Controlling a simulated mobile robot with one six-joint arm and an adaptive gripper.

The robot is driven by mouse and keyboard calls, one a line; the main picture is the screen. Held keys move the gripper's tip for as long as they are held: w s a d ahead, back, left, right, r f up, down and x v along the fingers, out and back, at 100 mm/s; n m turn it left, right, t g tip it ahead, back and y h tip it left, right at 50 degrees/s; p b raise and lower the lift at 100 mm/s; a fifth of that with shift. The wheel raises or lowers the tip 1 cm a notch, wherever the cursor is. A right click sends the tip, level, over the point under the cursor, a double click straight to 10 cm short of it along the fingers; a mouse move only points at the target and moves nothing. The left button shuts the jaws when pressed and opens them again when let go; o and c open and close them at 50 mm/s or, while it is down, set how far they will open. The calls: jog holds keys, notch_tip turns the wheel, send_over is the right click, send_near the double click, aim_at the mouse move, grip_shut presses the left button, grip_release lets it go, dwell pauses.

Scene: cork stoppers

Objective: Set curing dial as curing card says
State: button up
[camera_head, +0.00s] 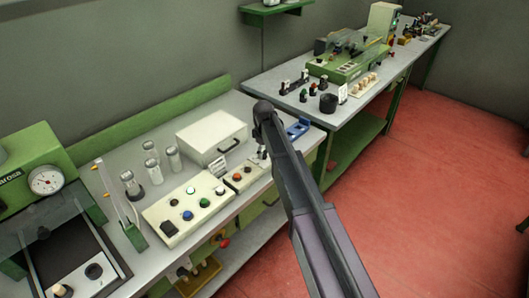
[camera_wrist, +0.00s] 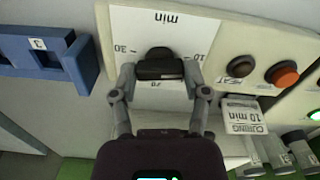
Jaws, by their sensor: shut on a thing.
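The curing dial's black knob (camera_wrist: 155,58) sits on a white scale plate (camera_wrist: 205,22) in the wrist view, where the print appears upside down. The plate reads "min", with 30 at the picture's left and 10 at its right; the mark below the knob is partly covered. I cannot tell which mark the knob points to. My gripper (camera_wrist: 160,75) is shut on the knob, one finger on each side. The curing card (camera_wrist: 246,116) reads "CURING 10 min"; it also shows in the head view (camera_head: 218,167). There my arm hides the dial.
A dark button (camera_wrist: 241,66) and an orange-red button (camera_wrist: 284,74) sit beside the dial. A blue holder (camera_wrist: 35,50) marked 3 is on the other side. In the head view, a white lidded box (camera_head: 211,132) and a button panel (camera_head: 170,215) stand close by.

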jog(key=shift+s, duration=0.15)
jog(key=o, duration=1.1)
jog(key=shift+a+f, duration=0.1)
jog(key=shift+o, duration=0.3)
jog(key=s+d+m, duration=1.2)
jog(key=s+d, duration=1.1)
jog(key=s, duration=0.3)
jog(key=shift+d+m, duration=0.3)
jog(key=shift+d, duration=0.05)
jog(key=shift+w, duration=0.1)
